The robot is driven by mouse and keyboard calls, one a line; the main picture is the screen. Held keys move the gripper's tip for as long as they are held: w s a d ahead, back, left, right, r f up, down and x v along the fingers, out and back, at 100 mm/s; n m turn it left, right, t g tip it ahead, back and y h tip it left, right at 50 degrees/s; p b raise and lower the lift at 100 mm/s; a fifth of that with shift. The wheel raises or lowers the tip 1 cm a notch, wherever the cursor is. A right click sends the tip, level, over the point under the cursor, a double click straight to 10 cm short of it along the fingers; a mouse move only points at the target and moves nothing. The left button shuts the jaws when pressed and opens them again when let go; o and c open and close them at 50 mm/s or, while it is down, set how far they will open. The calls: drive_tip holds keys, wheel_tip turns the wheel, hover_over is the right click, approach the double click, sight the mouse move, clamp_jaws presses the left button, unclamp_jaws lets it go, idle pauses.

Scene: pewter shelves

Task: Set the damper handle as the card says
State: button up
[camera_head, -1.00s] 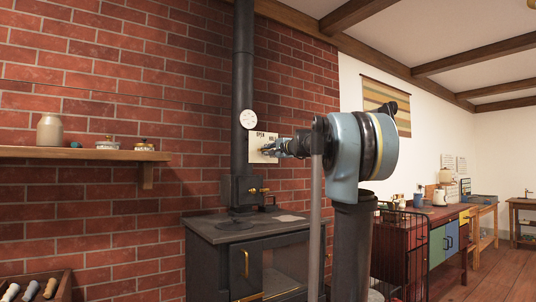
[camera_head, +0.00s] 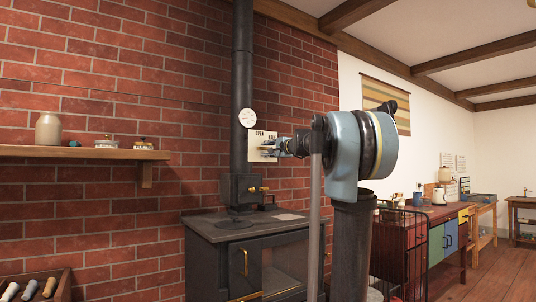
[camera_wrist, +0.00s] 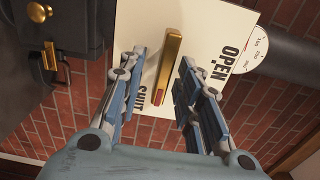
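The damper plate (camera_head: 254,154) is a cream panel beside the black stove pipe, with OPEN and HALF along its top. In the wrist view the plate (camera_wrist: 205,35) shows OPEN at right and SHUT at lower left; HALF is not readable there. The brass damper handle (camera_wrist: 170,55) has a red end, which appears near the word SHUT. My gripper (camera_wrist: 156,85) is open, with one blue finger on each side of the handle and visible gaps between. In the head view my gripper (camera_head: 276,147) is at the plate and covers part of it. I cannot identify the card.
A round white dial (camera_head: 247,117) is on the stove pipe (camera_head: 243,60). The black stove (camera_head: 215,255) stands below, with a pale flat piece (camera_head: 287,217) on its top. A wooden shelf (camera_head: 80,153) with jars is on the brick wall at left.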

drive_tip(key=v, duration=1.2)
drive_tip(key=shift+f, duration=0.1)
drive_tip(key=s+a+f+n+g, duration=0.3)
drive_tip(key=s+f, duration=0.3)
drive_tip(key=f, duration=0.4)
drive_tip(key=s+a+f+n+g+h, duration=0.1)
drive_tip(key=s+a+f+n+g, duration=0.1)
drive_tip(key=s+f, duration=0.6)
drive_tip(key=s+a+f+n+g, duration=0.3)
drive_tip(key=s+f, duration=0.1)
drive_tip(key=f, duration=0.8)
drive_tip(key=s+d+f+n+g+h, duration=0.2)
drive_tip(key=s+d+f+h, duration=0.2)
drive_tip(key=s+f, duration=0.7)
drive_tip(key=s+d+f+n+g+h, duration=0.2)
drive_tip(key=s+d+f, duration=0.5)
drive_tip(key=f, duration=1.1)
drive_tip(key=s+g+h, duration=0.1)
drive_tip(key=s+h, duration=0.1)
drive_tip(key=s, duration=0.2)
drive_tip(key=shift+s+d, duration=0.15)
drive_tip(key=shift+f, duration=0.15)
